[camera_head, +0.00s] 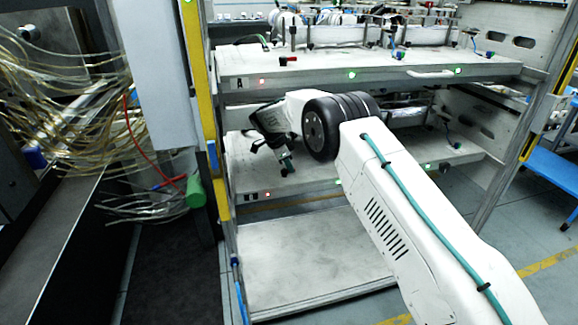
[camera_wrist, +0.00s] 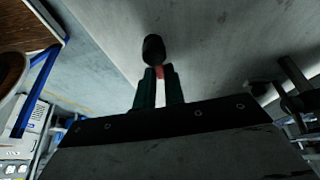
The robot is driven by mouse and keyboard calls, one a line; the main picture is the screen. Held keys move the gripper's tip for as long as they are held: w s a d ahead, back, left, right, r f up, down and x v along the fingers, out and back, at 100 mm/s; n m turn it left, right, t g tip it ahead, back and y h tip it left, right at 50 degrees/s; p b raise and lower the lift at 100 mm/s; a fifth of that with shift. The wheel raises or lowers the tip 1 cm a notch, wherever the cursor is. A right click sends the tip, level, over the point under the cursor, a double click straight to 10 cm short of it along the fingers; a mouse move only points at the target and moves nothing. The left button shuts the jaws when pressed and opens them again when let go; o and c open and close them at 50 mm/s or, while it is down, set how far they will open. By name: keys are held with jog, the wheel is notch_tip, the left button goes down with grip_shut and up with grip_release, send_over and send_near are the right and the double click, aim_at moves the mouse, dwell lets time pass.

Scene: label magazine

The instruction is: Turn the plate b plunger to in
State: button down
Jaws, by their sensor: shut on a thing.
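The plate b plunger shows in the wrist view as a dark rounded knob (camera_wrist: 153,50) with a bit of red below it. My gripper (camera_wrist: 158,80) is shut on it, with its green fingers on either side of the red part. In the head view my gripper (camera_head: 287,160) reaches down to the left front part of the lower plate, plate b (camera_head: 310,182). There the fingers mostly hide the plunger, and its turn position cannot be told. A red light (camera_head: 267,194) shows on this plate's front edge at the left, and a green light (camera_head: 428,166) at the right.
The upper plate (camera_head: 320,68), marked A, lies above my gripper and carries a red plunger (camera_head: 288,60) and several fixtures. A yellow post (camera_head: 200,80) stands close on the left. Hanging tubes (camera_head: 60,90) are farther left. A bare bottom shelf (camera_head: 310,260) lies below.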

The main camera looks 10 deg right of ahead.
jog(key=shift+a, duration=0.1)
jog(key=c, duration=1.5)
grip_release()
